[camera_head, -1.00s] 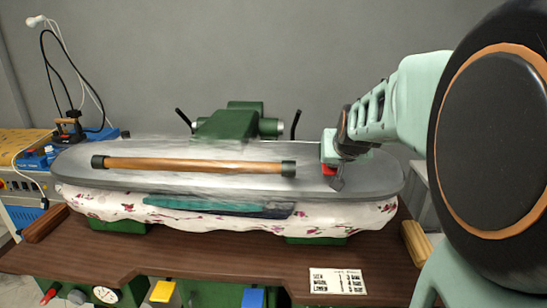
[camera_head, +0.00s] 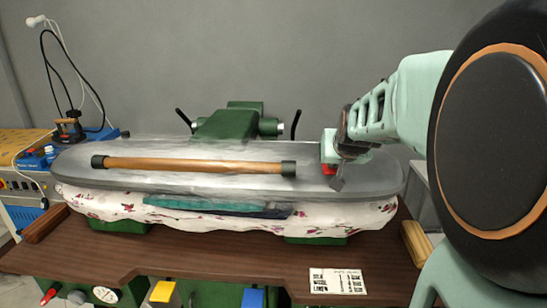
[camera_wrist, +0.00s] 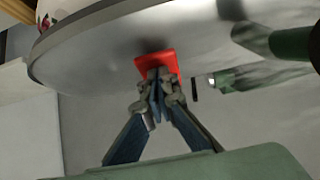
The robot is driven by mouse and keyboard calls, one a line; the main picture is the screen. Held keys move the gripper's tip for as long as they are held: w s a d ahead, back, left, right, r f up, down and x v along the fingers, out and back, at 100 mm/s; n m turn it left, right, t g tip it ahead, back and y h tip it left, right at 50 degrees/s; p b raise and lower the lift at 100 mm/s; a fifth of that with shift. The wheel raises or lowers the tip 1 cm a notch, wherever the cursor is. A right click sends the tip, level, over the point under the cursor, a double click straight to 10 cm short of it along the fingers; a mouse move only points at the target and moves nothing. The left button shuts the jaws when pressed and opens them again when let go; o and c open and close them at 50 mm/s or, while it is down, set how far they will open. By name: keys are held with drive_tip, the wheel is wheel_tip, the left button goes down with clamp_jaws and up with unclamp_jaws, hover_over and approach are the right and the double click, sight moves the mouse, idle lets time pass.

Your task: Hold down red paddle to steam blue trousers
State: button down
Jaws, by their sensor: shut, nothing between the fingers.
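The red paddle (camera_head: 329,169) sits on the top right of the grey press head (camera_head: 370,183). It also shows in the wrist view (camera_wrist: 150,63), with my gripper's fingertips against or just in front of it. My gripper (camera_wrist: 158,76) is shut with nothing between the fingers. In the head view my gripper (camera_head: 337,183) is small and partly hides the paddle. I cannot tell how far the paddle is pressed. Folded teal and dark blue trousers (camera_head: 200,205) stick out between the lowered press head and the floral padded board (camera_head: 110,204). Most of them is hidden. Thin steam hangs over the head.
A wooden bar handle (camera_head: 195,165) runs along the head's front. The brown table (camera_head: 190,258) has a printed card (camera_head: 337,281) on it; yellow (camera_head: 162,291) and blue (camera_head: 253,297) pedals are below. An iron (camera_head: 69,130) stands at the left.

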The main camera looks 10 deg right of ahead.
idle(0.4)
drive_tip(key=shift+r+p, duration=0.45)
drive_tip(key=shift+r, duration=0.35)
